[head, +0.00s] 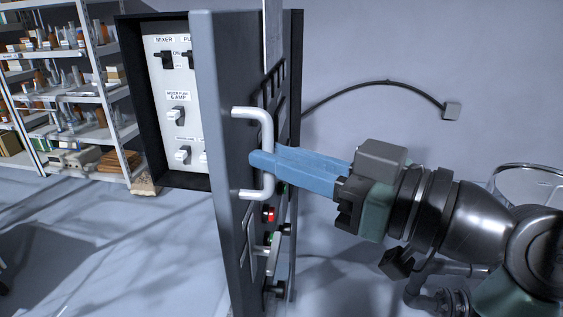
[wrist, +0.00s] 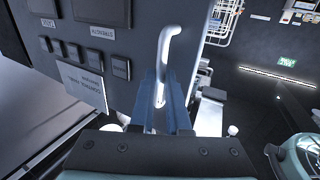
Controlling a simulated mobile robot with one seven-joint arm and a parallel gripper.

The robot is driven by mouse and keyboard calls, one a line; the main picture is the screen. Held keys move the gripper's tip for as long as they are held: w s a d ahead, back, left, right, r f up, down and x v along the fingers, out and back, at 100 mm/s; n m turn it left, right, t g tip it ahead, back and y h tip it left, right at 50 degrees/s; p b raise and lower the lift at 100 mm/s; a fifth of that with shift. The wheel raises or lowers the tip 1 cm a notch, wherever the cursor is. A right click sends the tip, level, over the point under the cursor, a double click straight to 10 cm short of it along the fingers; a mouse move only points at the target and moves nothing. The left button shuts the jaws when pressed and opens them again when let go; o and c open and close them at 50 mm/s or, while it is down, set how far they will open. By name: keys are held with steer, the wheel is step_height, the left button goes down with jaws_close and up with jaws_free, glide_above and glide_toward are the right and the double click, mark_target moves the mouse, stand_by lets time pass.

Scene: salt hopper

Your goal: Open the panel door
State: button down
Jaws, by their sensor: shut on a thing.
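The dark grey panel door (head: 225,240) stands partly open, seen nearly edge-on in the head view, away from the black panel box (head: 130,90) behind it. A pale U-shaped handle (head: 268,122) is fixed near the door's free edge. My gripper (head: 260,161) has its blue fingers shut on the handle's middle. In the wrist view the handle (wrist: 168,42) rises between the fingers (wrist: 163,88), and the door face (wrist: 140,14) with its buttons fills the upper left.
Inside the box is a white switch panel (head: 167,85) with several switches. Shelves (head: 70,90) with bottles and boxes stand at the left. A cable runs along the wall to a small box (head: 452,110).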

steer(key=shift+w+d+r, duration=0.1)
steer(key=shift+w+d, duration=0.15)
steer(key=shift+w, duration=0.05)
steer(key=c, duration=1.2)
jaws_free()
steer(key=o, duration=0.3)
steer(key=shift+w+f, duration=0.25)
steer(key=shift+w, duration=0.15)
steer(key=shift+s, duration=0.15)
steer(key=b+v, duration=0.2)
steer(key=v, duration=1.1)
steer(key=shift+s+a+r+b, duration=0.1)
steer(key=shift+b, duration=0.3)
